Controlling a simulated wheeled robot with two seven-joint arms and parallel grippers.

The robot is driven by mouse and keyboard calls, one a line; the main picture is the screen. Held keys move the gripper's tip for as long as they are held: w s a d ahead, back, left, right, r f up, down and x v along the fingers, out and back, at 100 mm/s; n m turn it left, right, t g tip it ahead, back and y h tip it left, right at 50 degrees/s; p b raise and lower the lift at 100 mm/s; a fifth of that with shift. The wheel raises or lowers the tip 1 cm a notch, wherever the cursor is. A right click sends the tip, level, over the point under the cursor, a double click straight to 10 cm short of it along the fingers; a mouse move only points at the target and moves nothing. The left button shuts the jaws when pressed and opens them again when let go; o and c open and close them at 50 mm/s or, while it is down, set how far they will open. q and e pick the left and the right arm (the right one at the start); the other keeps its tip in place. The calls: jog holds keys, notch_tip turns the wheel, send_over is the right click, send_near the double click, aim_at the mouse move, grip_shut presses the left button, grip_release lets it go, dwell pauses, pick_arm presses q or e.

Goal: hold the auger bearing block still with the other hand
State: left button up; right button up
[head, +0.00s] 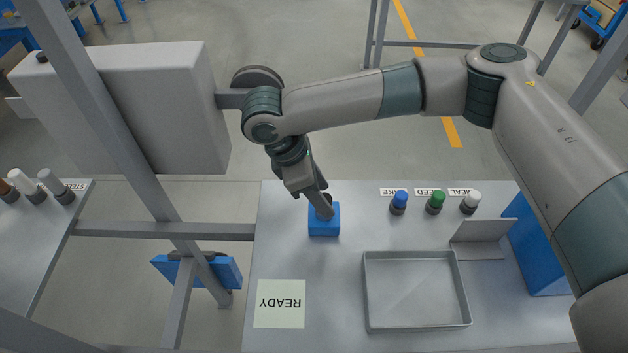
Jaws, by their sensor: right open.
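A small blue block (324,225) stands on the grey table, with a dark round part at its top; it looks like the auger bearing block. My right gripper (321,207) reaches down from the upper left to the top of this block. Its jaws are open, and they partly cover the dark part. I cannot tell whether the fingers touch the block. A grey shaft (231,99) runs out of the pale box (135,112) at the upper left, and my right wrist hides its far end. My left gripper is not in view.
An empty metal tray (368,290) and a READY card (280,304) lie on the table (335,330). Blue, green and white knobs (398,202) stand at its back. Grey frame posts (120,125) cross the left side. Another blue part (228,270) sits low behind a post.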

jog(key=shift+x, duration=1.05)
jog(key=shift+c, duration=0.6)
